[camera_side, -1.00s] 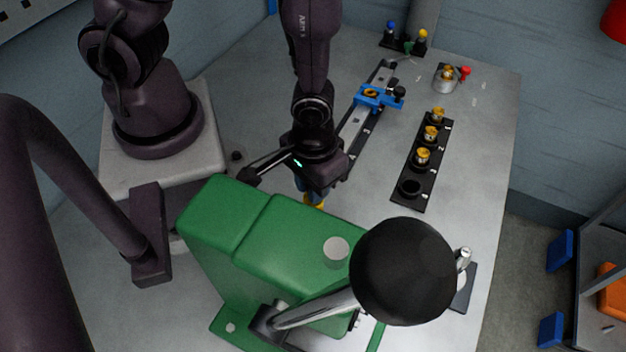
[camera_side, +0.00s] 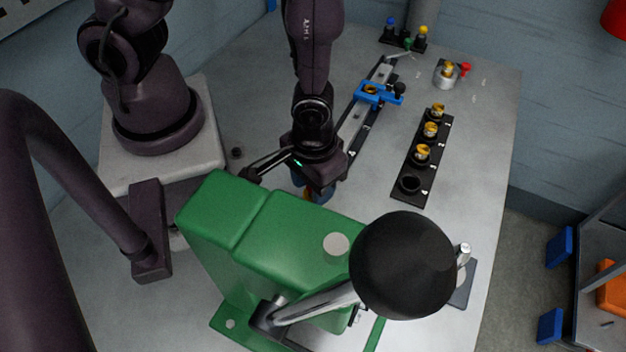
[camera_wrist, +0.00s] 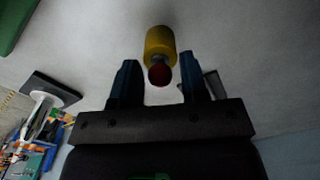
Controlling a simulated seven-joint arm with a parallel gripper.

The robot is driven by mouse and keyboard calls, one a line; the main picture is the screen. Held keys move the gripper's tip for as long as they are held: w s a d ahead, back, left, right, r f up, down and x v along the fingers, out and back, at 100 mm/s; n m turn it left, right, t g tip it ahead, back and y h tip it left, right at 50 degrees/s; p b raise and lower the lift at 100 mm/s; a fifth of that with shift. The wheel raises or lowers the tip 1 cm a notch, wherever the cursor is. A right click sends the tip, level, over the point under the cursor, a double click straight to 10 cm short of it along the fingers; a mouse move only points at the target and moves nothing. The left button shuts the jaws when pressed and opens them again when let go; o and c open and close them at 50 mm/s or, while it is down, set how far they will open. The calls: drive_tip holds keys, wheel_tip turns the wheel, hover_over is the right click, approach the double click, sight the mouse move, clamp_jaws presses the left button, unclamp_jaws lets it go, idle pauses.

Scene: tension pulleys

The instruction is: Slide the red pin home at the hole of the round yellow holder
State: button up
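In the wrist view a round yellow holder (camera_wrist: 160,45) lies just beyond my fingertips. The red pin's round head (camera_wrist: 160,75) is at its near end, with a bit of grey metal between head and yellow. My gripper (camera_wrist: 158,72) is open, its two blue fingers on either side of the red head with a gap showing on both sides. In the side view my gripper (camera_side: 315,190) is low behind the green machine, and only a small orange-yellow patch shows beside the fingers. How deep the pin sits cannot be told.
The green machine (camera_side: 290,245) with its black-knobbed lever (camera_side: 402,265) stands close in front of my gripper. A black rack (camera_side: 405,190) with brass pulleys, a rail with a blue clamp (camera_side: 372,95) and a grey cylinder with a red knob (camera_side: 465,69) stand farther right and back.

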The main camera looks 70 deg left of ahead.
drive_tip(key=shift+o, duration=0.4)
wheel_tip(320, 180, up, 13)
idle(0.5)
drive_tip(key=a+r+m+t, duration=0.2)
drive_tip(key=a+r, duration=0.3)
drive_tip(key=r, duration=0.4)
drive_tip(key=a+r+m+t, duration=0.2)
drive_tip(key=a+r, duration=0.3)
drive_tip(key=r, duration=0.3)
drive_tip(key=shift+s+r+m+t, duration=0.15)
drive_tip(key=shift+r+m+t, duration=0.2)
drive_tip(key=shift+t, duration=0.45)
